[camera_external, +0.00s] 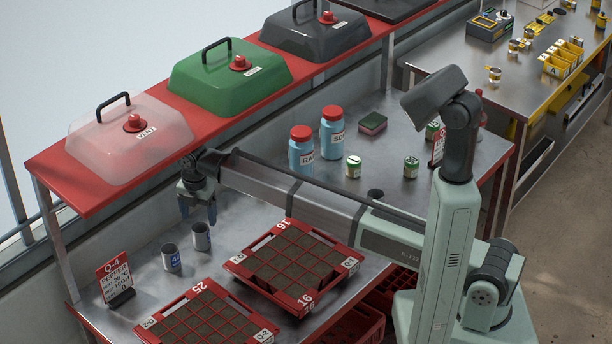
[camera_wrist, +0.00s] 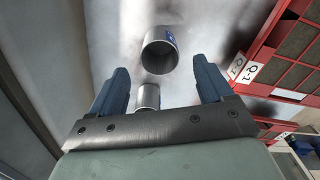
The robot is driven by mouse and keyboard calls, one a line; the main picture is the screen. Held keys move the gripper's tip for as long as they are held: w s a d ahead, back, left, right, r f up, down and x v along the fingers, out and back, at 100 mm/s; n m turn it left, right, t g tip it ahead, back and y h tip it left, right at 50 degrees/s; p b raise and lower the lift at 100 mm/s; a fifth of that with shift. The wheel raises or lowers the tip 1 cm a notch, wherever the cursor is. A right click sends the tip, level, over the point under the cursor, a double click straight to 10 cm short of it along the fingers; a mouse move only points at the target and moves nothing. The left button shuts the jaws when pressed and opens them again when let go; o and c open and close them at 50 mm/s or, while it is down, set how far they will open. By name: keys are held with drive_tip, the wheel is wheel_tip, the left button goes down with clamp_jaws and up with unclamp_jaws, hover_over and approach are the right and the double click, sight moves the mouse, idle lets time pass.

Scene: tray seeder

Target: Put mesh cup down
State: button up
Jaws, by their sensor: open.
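Two grey metal cups with blue markings stand upright and open on the metal bench in the external view, a left cup (camera_external: 171,258) and a right cup (camera_external: 201,237). I cannot tell which is the mesh cup. My gripper (camera_external: 198,213) is open and empty above the right cup, fingers pointing down. In the wrist view my gripper (camera_wrist: 161,72) shows its two blue fingers spread wide. One cup (camera_wrist: 160,52) lies just beyond the fingertips, and another cup (camera_wrist: 147,97) shows between the fingers, partly hidden by the gripper body. Neither is gripped.
A red-framed tray of dark cells (camera_external: 237,268) lies right of the cups and another tray (camera_external: 146,334) in front. A red Q-4 sign (camera_external: 115,272) stands at left. A red shelf (camera_external: 75,196) with covers runs above and behind. Blue bottles (camera_external: 301,157) stand farther back.

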drive_tip(key=shift+r, duration=2.2)
drive_tip(key=w+d+m, duration=0.4)
drive_tip(key=d+m, duration=0.1)
drive_tip(key=d, duration=0.3)
drive_tip(key=w+d+r+m, duration=0.1)
drive_tip(key=w+d+m, duration=0.25)
drive_tip(key=d, duration=0.45)
drive_tip(key=w+d+m, duration=0.3)
drive_tip(key=d+m, duration=0.3)
drive_tip(key=d, duration=0.2)
drive_tip(key=d+m, duration=1.7)
drive_tip(key=d, duration=1)
drive_tip(key=shift+w+a+f, duration=0.1)
drive_tip(key=shift+w+f, duration=0.1)
drive_tip(key=shift+f, duration=1.85)
drive_tip(key=shift+w+f, duration=0.15)
drive_tip(key=shift+f, duration=1.9)
drive_tip(key=shift+f, duration=0.1)
